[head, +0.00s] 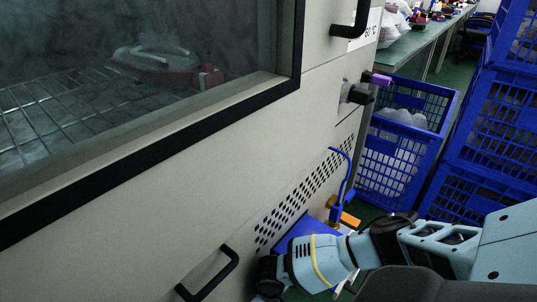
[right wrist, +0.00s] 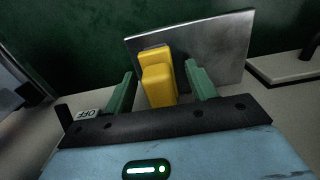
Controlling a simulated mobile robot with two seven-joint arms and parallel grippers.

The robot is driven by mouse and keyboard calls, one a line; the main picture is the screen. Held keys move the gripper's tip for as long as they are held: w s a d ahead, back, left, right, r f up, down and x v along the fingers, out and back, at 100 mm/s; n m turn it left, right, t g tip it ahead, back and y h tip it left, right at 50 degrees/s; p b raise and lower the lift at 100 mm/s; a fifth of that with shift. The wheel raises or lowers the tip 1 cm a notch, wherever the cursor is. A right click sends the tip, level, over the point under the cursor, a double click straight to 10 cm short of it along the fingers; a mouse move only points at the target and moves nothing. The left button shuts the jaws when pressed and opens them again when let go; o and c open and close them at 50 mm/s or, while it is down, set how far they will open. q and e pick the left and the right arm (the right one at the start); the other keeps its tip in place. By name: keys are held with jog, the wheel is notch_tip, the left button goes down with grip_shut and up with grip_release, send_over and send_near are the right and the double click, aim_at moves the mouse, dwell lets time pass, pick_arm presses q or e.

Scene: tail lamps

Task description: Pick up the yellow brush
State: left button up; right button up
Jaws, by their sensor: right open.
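A yellow block-shaped piece (right wrist: 158,78), which looks like the yellow brush, stands upright in the right wrist view. No bristles show. My right gripper (right wrist: 160,70) is open, with its two green fingers on either side of the yellow piece. Gaps show between it and both fingers, so it is not gripped. In the head view my right arm reaches down at the lower right, and its fingers cannot be made out there. My left gripper is in neither view.
A grey metal plate (right wrist: 222,48) stands right behind the yellow piece. A cream oven cabinet (head: 190,185) with a black handle (head: 208,277) fills the left. Blue crates (head: 400,165) stand at the right. An orange-yellow part (head: 349,219) shows beside my arm.

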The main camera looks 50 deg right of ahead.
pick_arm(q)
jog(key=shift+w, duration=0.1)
pick_arm(e)
jog(key=shift+c, duration=0.3)
jog(key=c, duration=1.1)
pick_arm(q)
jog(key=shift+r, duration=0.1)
pick_arm(e)
jog(key=shift+s+r+p, duration=0.2)
jog(key=shift+r+p, duration=0.2)
jog(key=shift+p, duration=0.1)
notch_tip(320, 180, up, 7)
jog(key=p, duration=0.3)
jog(key=shift+f+p, duration=0.1)
jog(key=shift+p, duration=0.3)
pick_arm(q)
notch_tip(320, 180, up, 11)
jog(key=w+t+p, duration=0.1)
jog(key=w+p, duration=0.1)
jog(key=p, duration=0.4)
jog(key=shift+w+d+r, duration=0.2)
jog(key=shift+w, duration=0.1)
pick_arm(e)
jog(key=s+d, duration=0.1)
jog(key=s, duration=1.8)
jog(key=shift+s+d+f, duration=0.25)
jog(key=shift+d+f, duration=0.05)
jog(key=shift+f, duration=0.05)
